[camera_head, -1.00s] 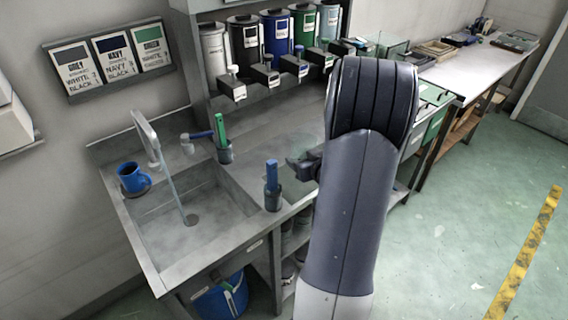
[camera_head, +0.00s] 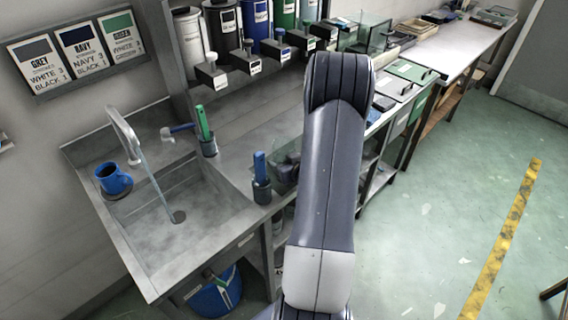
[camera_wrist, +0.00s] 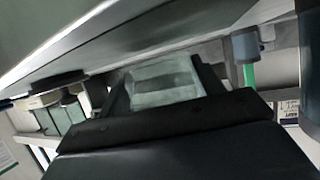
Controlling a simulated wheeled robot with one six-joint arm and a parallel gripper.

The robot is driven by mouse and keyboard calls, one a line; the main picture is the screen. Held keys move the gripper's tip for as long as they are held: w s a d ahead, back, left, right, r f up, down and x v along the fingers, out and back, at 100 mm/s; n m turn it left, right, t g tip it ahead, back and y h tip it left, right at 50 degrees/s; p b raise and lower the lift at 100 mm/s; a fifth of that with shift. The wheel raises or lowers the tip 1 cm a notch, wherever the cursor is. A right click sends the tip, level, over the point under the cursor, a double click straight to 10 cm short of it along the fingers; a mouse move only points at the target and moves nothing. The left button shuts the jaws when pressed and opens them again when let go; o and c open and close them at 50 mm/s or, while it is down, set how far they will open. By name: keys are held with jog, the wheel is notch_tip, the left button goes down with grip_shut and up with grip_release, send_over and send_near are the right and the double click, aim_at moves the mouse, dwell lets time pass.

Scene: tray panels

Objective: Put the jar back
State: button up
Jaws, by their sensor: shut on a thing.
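A clear, pale glass jar (camera_wrist: 163,84) sits between the two dark fingers of my gripper (camera_wrist: 160,72) in the wrist view. My gripper is shut on it, and its far end and contents are too blurred to make out. In the head view my arm covers most of the gripper. Only a dark part of it shows left of the arm, at the counter's front, beside a blue-handled tool in a dark cup (camera_head: 261,180).
The sink (camera_head: 172,215) with running water and a blue mug (camera_head: 113,179) are at the left. Several dispensers (camera_head: 222,35) line the back. Shelves lie under the counter. A pale underside (camera_wrist: 150,35) spans the wrist view closely.

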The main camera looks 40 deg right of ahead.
jog(key=shift+f, duration=0.55)
jog(key=shift+f, duration=0.2)
jog(key=o, duration=1.2)
jog(key=shift+c, duration=0.2)
jog(key=shift+r, duration=0.2)
jog(key=b+v, duration=0.1)
jog(key=v, duration=1.1)
